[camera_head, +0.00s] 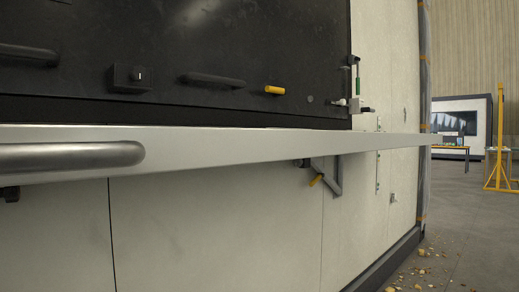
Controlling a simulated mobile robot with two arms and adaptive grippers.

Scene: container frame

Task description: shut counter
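The counter (240,145) is a long pale shelf sticking out from the container wall, seen almost edge-on. It runs across the whole left and middle of the head view and ends at the right near the container's corner. It looks roughly level, folded out. A folding support bracket (336,178) with a yellow tip (315,181) sits under it against the wall. A rounded grey metal bar (70,155) lies along the front edge at the left; I cannot tell what it belongs to. Neither of my grippers is in view.
A dark panel (200,45) with black handles (212,79) and a yellow grip (275,90) stands above the counter. A latch with a green part (358,85) is at its right edge. Small debris (421,253) lies on the floor. A yellow stand (497,150) is far right.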

